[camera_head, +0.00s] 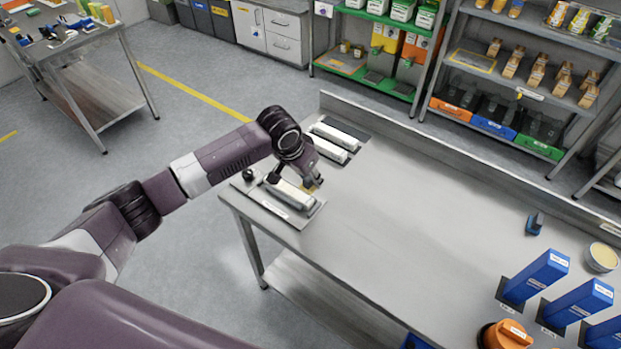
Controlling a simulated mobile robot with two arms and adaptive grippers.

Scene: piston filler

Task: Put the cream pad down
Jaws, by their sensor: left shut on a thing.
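My left gripper (308,186) is over the left end of the steel workbench (390,225), pointing down above a grey plate (312,215). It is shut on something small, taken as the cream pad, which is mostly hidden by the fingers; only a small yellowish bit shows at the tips. A long pale block (288,194) lies on the plate just under and beside the fingers. I cannot tell whether the held thing touches the block or plate. My right gripper is not in view.
Two more pale blocks (327,149) lie on a dark plate behind the gripper. A small dark knob (248,174) stands at the left corner. Blue boxes (535,277), a round cream-topped tub (602,256) and an orange item (507,334) are at the right. The bench middle is clear.

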